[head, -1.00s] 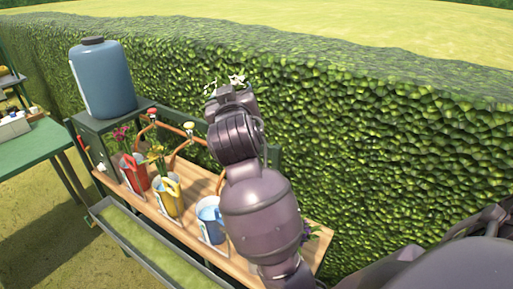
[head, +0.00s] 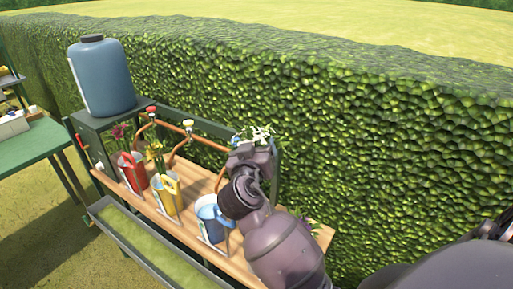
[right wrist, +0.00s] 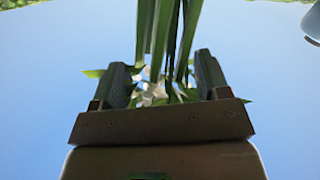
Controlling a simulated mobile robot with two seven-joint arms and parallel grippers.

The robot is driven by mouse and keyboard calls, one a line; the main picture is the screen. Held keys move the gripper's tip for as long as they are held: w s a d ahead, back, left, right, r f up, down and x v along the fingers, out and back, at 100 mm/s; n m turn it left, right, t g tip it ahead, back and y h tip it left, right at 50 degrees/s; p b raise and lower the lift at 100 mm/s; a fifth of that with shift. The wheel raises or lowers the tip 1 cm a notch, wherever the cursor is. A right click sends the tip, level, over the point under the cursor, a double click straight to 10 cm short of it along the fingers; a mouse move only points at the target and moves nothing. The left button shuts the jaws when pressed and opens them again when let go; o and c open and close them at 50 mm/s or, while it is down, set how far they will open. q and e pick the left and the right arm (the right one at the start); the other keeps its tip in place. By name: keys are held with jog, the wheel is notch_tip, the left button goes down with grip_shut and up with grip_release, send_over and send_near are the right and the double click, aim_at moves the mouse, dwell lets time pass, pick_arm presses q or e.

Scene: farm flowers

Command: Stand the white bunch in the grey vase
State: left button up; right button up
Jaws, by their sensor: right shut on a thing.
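The white bunch (head: 259,134), with white blooms and green leaves, shows above my right gripper (head: 251,152) in the head view, over the back of the wooden bench. In the right wrist view its green stems and white blooms (right wrist: 152,92) show between the two fingers of my right gripper (right wrist: 164,75), which is shut on it. The stems point away from the gripper into open view. I cannot make out the grey vase; my right arm covers part of the bench. My left gripper is not in view.
Copper pipes with taps (head: 188,126) rise behind. A blue tank (head: 103,78) stands at left. A hedge (head: 390,150) runs behind.

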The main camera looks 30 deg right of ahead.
jog(key=shift+f+b, duration=0.6)
jog(key=shift+f, duration=0.3)
jog(key=shift+f+b, duration=0.9)
jog(key=shift+f, duration=0.4)
jog(key=shift+f+b, duration=0.55)
jog(key=shift+f, duration=0.25)
pick_arm(q)
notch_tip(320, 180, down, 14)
jog(key=b, duration=1)
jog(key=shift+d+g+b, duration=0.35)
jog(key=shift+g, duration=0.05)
pick_arm(e)
notch_tip(320, 180, down, 14)
jog(key=shift+f, duration=0.25)
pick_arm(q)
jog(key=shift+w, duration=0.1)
